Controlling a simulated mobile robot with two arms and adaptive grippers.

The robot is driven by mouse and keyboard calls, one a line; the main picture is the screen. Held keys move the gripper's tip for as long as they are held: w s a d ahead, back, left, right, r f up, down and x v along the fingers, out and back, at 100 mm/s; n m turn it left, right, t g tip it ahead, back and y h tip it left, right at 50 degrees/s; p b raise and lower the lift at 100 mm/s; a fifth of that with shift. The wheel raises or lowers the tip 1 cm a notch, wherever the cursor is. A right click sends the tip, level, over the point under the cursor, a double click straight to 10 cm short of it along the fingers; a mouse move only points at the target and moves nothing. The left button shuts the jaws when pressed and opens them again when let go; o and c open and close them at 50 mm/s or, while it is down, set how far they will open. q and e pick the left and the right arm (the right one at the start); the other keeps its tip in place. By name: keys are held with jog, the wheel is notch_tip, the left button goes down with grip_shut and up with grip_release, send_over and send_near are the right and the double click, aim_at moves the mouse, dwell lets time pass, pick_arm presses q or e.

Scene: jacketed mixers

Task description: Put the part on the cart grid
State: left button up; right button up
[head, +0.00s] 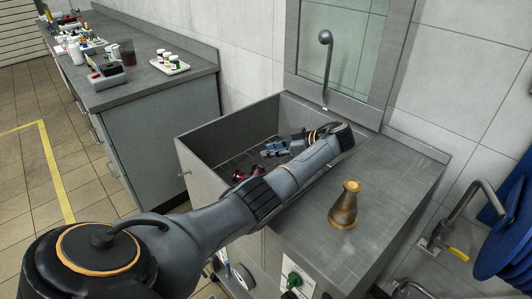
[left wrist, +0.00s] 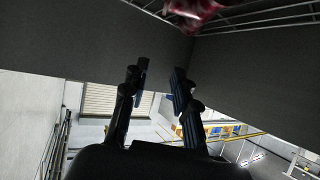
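A dark red, glossy part (head: 240,175) lies low inside the grey sink-like basin (head: 222,122), partly hidden behind my left arm in the head view. The left wrist view shows a red glossy thing (left wrist: 195,12) by a wire grid (left wrist: 265,14), cut off by the top edge. My left gripper (head: 268,151) reaches into the basin, beyond and to the right of the red part, apart from it. In the left wrist view its fingers (left wrist: 159,76) stand apart with nothing between them. My right gripper is not in view. I cannot identify a cart for certain.
A brass cone-shaped vessel (head: 344,205) stands on the grey counter (head: 400,175) right of the basin. A curved tap (head: 326,65) rises behind the basin. A cluttered lab bench (head: 140,88) stands at the left. Blue round things (head: 508,225) are at the right edge.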

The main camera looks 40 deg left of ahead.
pick_arm(q)
jog(key=v, duration=0.5)
jog(key=shift+d+b, duration=0.1)
jog(key=shift+b, duration=0.25)
